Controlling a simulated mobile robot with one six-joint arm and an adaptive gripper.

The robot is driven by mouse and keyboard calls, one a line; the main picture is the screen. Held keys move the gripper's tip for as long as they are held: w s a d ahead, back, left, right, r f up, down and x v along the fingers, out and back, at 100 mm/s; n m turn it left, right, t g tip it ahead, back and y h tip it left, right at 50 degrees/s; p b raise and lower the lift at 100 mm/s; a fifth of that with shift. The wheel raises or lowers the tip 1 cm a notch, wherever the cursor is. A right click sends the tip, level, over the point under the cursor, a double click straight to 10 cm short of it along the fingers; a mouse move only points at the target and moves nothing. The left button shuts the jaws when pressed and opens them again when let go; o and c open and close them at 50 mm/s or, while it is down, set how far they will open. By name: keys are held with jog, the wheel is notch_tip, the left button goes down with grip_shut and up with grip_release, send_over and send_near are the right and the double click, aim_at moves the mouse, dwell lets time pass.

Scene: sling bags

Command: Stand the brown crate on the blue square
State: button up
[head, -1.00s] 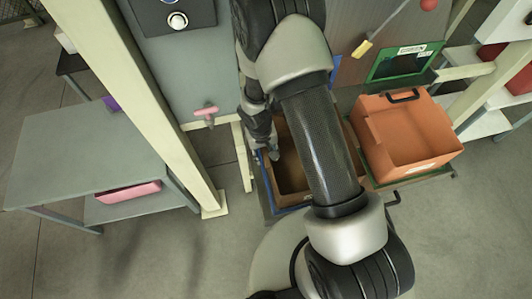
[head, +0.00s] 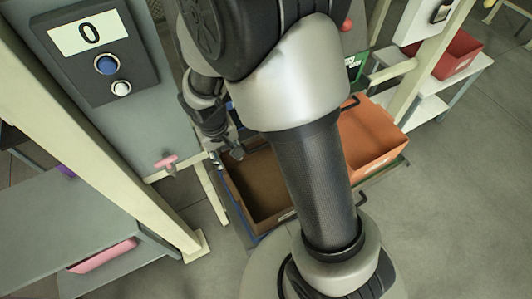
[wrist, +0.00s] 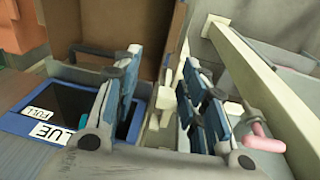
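The brown crate (head: 262,185) stands upright and empty in the head view, its right part hidden behind my arm. A blue edge (head: 228,195) shows along its left side. In the wrist view, the brown crate (wrist: 125,22) fills the top, with a dark handle on its near side. The blue square's frame (wrist: 20,122), with a dark middle and a "BLUE" and "FULL" label, lies in front of it. My gripper (head: 236,152) is at the crate's far left corner. In the wrist view, its fingers (wrist: 163,65) are apart, and I see no grip on the crate.
An orange crate (head: 370,135) stands to the right of my arm. A pale post (head: 110,140) and a grey panel with a pink tap (head: 166,162) stand close on the left. A grey table (head: 50,235) is farther left. Floor at the lower right is clear.

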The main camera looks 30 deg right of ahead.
jog(key=s+d+r+t, duration=0.15)
jog(key=s+r, duration=0.25)
jog(key=r, duration=0.4)
jog(key=s+d+r+t, duration=0.1)
jog(key=s+d+r, duration=0.15)
jog(key=r, duration=0.55)
jog(key=s+r+t+y, duration=0.1)
jog(key=s+r, duration=0.5)
jog(key=s, duration=0.6)
jog(key=shift+d+r, duration=0.15)
jog(key=shift+r, duration=0.1)
